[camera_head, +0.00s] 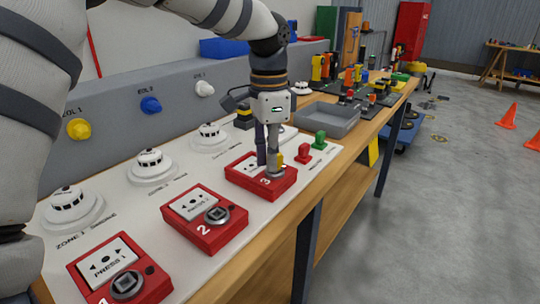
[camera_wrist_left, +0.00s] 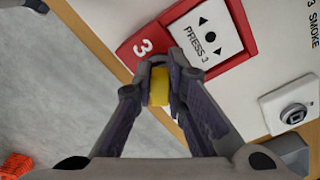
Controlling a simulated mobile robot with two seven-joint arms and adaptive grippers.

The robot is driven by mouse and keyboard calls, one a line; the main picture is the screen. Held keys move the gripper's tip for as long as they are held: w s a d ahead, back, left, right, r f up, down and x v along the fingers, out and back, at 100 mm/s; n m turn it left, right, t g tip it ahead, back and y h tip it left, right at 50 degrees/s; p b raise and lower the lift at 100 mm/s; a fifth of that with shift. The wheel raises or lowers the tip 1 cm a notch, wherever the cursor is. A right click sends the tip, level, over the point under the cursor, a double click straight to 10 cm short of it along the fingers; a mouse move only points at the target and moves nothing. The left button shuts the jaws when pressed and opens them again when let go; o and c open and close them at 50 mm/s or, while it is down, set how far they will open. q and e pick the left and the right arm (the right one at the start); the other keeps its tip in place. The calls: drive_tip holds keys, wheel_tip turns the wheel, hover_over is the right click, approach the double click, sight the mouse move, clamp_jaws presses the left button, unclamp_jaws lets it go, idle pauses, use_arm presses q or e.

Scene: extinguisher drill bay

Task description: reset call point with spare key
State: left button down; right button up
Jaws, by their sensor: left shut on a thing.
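My left gripper (camera_head: 271,165) is shut on a yellow key (camera_wrist_left: 159,86), which shows between its fingertips in the left wrist view. In the head view the fingers point down over the lower right part of the red call point 3 (camera_head: 243,181). Call point 3 also shows in the left wrist view (camera_wrist_left: 133,52), with its white PRESS 3 plate beside the fingers. Its key socket is hidden by the gripper and key, so I cannot tell how far the key is in. Call point 2 (camera_head: 190,232) and call point 1 (camera_head: 90,285) have bare round sockets. My right gripper is not in view.
A red upright piece (camera_head: 304,153) and a green one (camera_head: 320,140) stand right of call point 3. White smoke detectors (camera_head: 153,165) line the board behind. A grey tray (camera_head: 325,118) is farther along the bench. Floor to the right is open, with orange cones (camera_head: 507,116).

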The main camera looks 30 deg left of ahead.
use_arm(q)
drive_tip(key=shift+w+a+m, duration=0.1)
drive_tip(key=shift+w+m, duration=0.05)
drive_tip(key=shift+m, duration=1.6)
drive_tip(key=shift+w+a+m, duration=0.1)
drive_tip(key=shift+w+m, duration=0.05)
drive_tip(key=shift+m, duration=1.6)
drive_tip(key=n, duration=0.5)
drive_tip(key=shift+s+d, duration=0.15)
drive_tip(key=shift+s, duration=0.1)
drive_tip(key=n, duration=0.6)
drive_tip(key=shift+s+d+n, duration=0.15)
drive_tip(key=shift+d+n, duration=0.15)
drive_tip(key=shift+r, duration=2.5)
